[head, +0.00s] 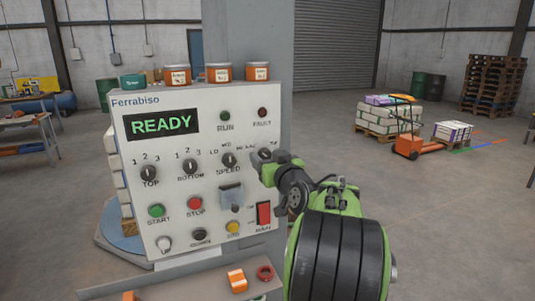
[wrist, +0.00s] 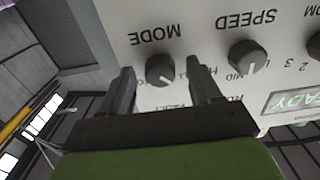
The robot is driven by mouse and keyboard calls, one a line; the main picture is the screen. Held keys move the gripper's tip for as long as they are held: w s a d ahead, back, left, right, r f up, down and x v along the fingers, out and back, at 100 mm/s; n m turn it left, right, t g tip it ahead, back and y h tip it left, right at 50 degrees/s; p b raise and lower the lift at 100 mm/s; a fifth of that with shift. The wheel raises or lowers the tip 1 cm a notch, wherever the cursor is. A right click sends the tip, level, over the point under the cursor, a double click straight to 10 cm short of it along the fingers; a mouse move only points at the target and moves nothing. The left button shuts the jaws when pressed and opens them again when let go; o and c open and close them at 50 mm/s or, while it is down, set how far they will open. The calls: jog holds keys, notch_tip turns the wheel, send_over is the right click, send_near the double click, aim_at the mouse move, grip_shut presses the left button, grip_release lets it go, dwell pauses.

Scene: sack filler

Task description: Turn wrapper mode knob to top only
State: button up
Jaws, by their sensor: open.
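The mode knob (wrist: 160,70) is a dark round knob under the word MODE, which appears upside down in the wrist view. My gripper (wrist: 160,82) is open, with one dark finger on each side of the knob; I cannot tell if they touch it. The position labels around the knob are partly covered by the fingers, and its setting is not clear. In the head view my gripper (head: 267,168) is at the right side of the control panel (head: 185,228) and largely covers the mode knob and its label.
The speed knob (head: 229,160) is just left of my gripper, with the bottom knob (head: 190,166) and top knob (head: 149,173) further left. A red rocker switch (head: 264,214) is below. The screen (head: 162,124) reads READY. Orange jars (head: 217,72) stand on top of the panel.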

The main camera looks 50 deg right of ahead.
jog(key=shift+w+d, duration=0.1)
jog(key=shift+w, duration=0.1)
jog(key=c, duration=1)
jog(key=shift+c, duration=0.2)
jog(key=shift+m, duration=0.3)
jog(key=m, duration=0.3)
jog(key=shift+m, duration=0.3)
jog(key=m, duration=0.4)
jog(key=shift+m, duration=0.3)
jog(key=m+p, duration=0.1)
jog(key=m, duration=0.3)
jog(key=shift+m+p, duration=1)
jog(key=shift+m, duration=1.5)
